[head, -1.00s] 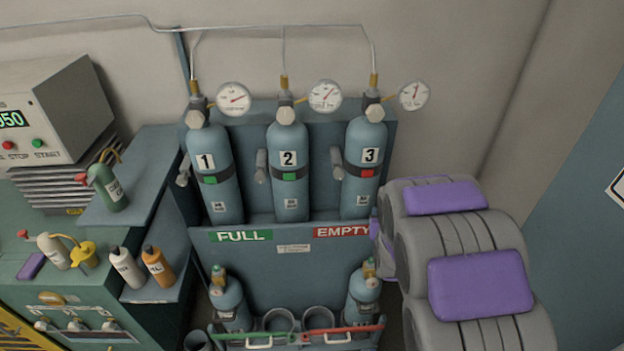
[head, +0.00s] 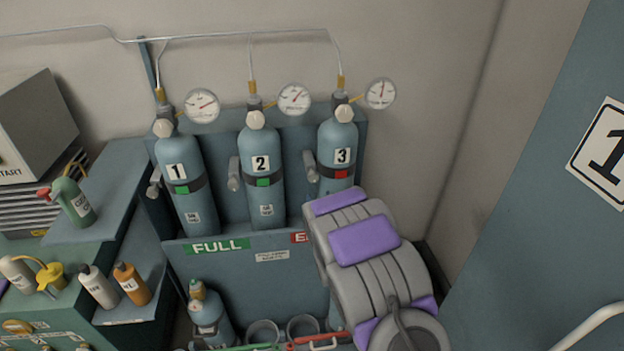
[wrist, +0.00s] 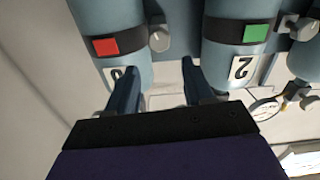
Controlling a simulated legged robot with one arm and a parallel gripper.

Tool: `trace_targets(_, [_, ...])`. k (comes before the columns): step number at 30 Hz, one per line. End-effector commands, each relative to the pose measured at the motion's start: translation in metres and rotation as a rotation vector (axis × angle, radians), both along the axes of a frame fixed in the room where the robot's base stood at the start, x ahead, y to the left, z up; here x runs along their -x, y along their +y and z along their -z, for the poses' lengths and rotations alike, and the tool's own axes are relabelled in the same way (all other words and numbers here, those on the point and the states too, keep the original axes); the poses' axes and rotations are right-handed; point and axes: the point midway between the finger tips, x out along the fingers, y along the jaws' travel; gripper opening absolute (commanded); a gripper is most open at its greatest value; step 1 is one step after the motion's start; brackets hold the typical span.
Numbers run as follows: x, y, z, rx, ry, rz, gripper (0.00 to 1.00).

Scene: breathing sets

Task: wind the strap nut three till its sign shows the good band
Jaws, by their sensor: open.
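Cylinder 3 (head: 338,138) stands at the right of the rack in the head view, with a red sign (head: 341,174) on its dark strap. Its strap nut (head: 310,166), a grey knob, sticks out on the cylinder's left side. The wrist view shows the scene upside down. There the red sign (wrist: 118,42) is at the left, and the strap nut (wrist: 158,38) shows between cylinders 3 and 2. My gripper (wrist: 157,76) is open and empty, its fingers pointing towards that nut and apart from it. My arm hides the gripper in the head view.
Cylinder 2 (head: 260,150) and cylinder 1 (head: 178,160) have green signs and their own side nuts. Pressure gauges (head: 294,99) stand above. The FULL label (head: 217,246) is on the rack front. Bottles stand on the left bench. A blue door (head: 540,230) is at the right.

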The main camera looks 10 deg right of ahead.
Motion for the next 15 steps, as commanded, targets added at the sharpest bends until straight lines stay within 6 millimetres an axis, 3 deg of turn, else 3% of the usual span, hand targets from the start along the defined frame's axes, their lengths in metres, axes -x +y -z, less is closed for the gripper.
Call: trace_targets(15, [-0.075,-0.001,0.001,-0.001,-0.001,0.001,0.52])
